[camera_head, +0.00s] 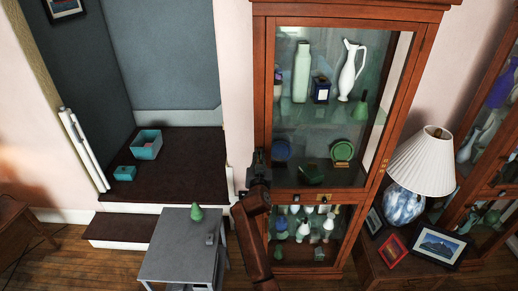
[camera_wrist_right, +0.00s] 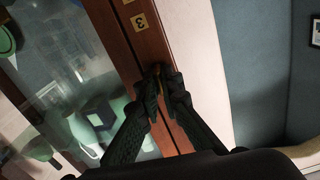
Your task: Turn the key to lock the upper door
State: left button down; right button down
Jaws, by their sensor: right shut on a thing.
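The upper door (camera_head: 318,125) of the wooden curio cabinet is glazed with a reddish-brown frame, and it looks closed. My right gripper (camera_head: 258,160) is at the door's left edge, near its lower corner. In the right wrist view the gripper (camera_wrist_right: 160,80) is shut at the wooden stile, below a brass plate marked 3 (camera_wrist_right: 139,21). A small brass-coloured bit of the key (camera_wrist_right: 157,70) shows between the fingertips. The rest of the key and the keyhole are hidden by the fingers, so the key's angle cannot be told. My left gripper is not in view.
Vases, a white pitcher (camera_head: 350,72) and plates stand behind the glass. A grey table (camera_head: 178,245) with a green pear-like object (camera_head: 197,212) stands at the front left. A lamp (camera_head: 425,160) and picture frames stand at the right.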

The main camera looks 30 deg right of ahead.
jog(key=m+b, duration=0.3)
jog(key=m, duration=1.4)
jog(key=shift+r+b, duration=0.2)
jog(key=shift+b, duration=0.2)
